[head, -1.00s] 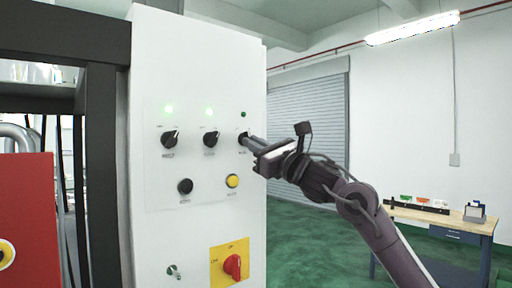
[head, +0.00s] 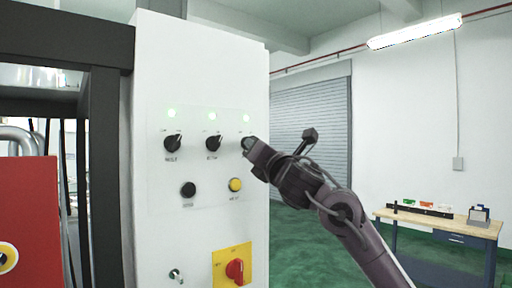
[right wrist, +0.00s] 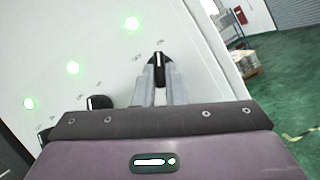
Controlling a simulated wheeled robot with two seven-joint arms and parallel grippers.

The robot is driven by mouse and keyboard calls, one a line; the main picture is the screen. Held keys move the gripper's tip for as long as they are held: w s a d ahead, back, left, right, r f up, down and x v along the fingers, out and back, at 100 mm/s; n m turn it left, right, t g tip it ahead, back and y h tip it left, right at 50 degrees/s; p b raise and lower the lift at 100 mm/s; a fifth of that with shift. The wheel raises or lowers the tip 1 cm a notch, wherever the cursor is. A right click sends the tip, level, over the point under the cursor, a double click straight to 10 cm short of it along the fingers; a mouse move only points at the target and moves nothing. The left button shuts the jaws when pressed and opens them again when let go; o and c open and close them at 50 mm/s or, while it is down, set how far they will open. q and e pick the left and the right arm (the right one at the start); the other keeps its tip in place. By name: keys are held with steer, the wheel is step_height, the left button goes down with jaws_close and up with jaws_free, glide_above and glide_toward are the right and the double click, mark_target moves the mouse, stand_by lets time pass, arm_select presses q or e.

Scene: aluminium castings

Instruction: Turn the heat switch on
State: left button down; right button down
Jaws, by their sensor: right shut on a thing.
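A white control panel (head: 200,75) carries a row of three black rotary switches, with a green lamp above each; the labels are too small to read. The left switch (head: 172,143) and middle switch (head: 213,143) stand free. My right gripper (head: 248,145) is at the rightmost switch and mostly hides it in the head view. In the right wrist view its two fingers are closed around that black switch (right wrist: 158,60), one on each side. The lamp (head: 246,118) above it glows green, like the other two. My left gripper is not in view.
Below are a black button (head: 188,189), a yellow button (head: 235,184), a key switch (head: 176,275) and a red rotary handle (head: 235,270) on a yellow plate. A dark frame (head: 105,180) stands left. A workbench (head: 440,222) stands at right; the green floor between is clear.

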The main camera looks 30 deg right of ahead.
steer(key=shift+r+m, duration=0.1)
steer(key=shift+m, duration=0.4)
steer(key=c, duration=1.5)
jaws_free()
steer(key=b+v, duration=0.4)
steer(key=v, duration=0.3)
steer(key=shift+s, duration=0.35)
steer(key=shift+a+f, duration=0.1)
steer(key=shift+f, duration=0.1)
